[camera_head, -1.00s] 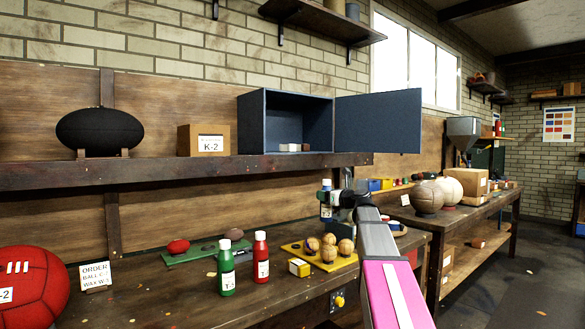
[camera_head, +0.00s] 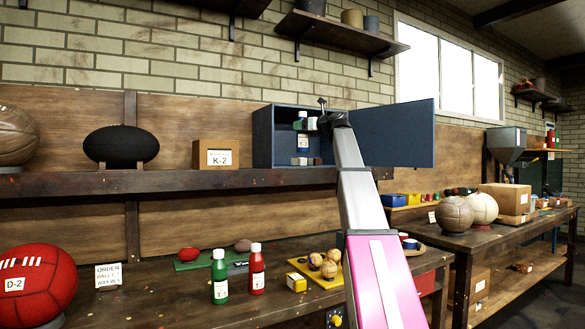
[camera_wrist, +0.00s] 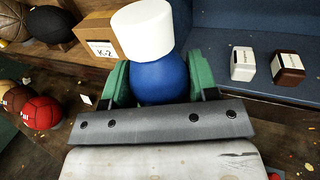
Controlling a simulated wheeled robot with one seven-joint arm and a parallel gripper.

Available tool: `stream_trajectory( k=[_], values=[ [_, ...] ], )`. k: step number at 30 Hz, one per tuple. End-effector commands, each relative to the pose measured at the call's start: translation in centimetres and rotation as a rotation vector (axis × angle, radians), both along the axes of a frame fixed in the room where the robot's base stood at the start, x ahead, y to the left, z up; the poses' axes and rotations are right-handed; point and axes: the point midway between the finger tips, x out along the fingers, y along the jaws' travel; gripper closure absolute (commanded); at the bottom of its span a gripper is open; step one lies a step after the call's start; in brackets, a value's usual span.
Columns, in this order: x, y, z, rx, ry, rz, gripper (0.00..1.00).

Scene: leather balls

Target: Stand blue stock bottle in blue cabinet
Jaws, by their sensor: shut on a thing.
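The blue stock bottle (camera_head: 303,143) has a white cap and a white label. It hangs roughly upright in my gripper (camera_head: 307,123), across the opening of the blue cabinet (camera_head: 262,138). In the wrist view my gripper's green pads (camera_wrist: 160,82) are shut on the blue bottle (camera_wrist: 158,76), with its white cap (camera_wrist: 143,28) toward the camera. The cabinet stands on the shelf, with its door (camera_head: 400,133) swung open to the right. The bottle's base is hidden in the wrist view. I cannot tell how far inside the opening it is.
A white block (camera_wrist: 243,64) and a brown block (camera_wrist: 287,68) sit on the cabinet floor, right of the bottle in the wrist view. The K-2 box (camera_head: 215,153) is left of the cabinet. Green (camera_head: 220,277) and red (camera_head: 257,269) bottles stand on the lower bench.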

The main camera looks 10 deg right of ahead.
Motion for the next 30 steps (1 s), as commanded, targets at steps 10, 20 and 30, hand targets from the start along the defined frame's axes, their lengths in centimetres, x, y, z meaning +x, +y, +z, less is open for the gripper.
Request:
stream_trajectory(
  k=[10, 20, 30],
  values=[
    [4.4, 1.3, 1.4, 0.001, 0.002, 0.002, 0.83],
    [11.7, 3.8, 1.4, 0.000, 0.001, 0.003, 0.83],
    [18.6, 6.0, 1.4, -0.001, 0.001, 0.002, 0.83]
  ],
)
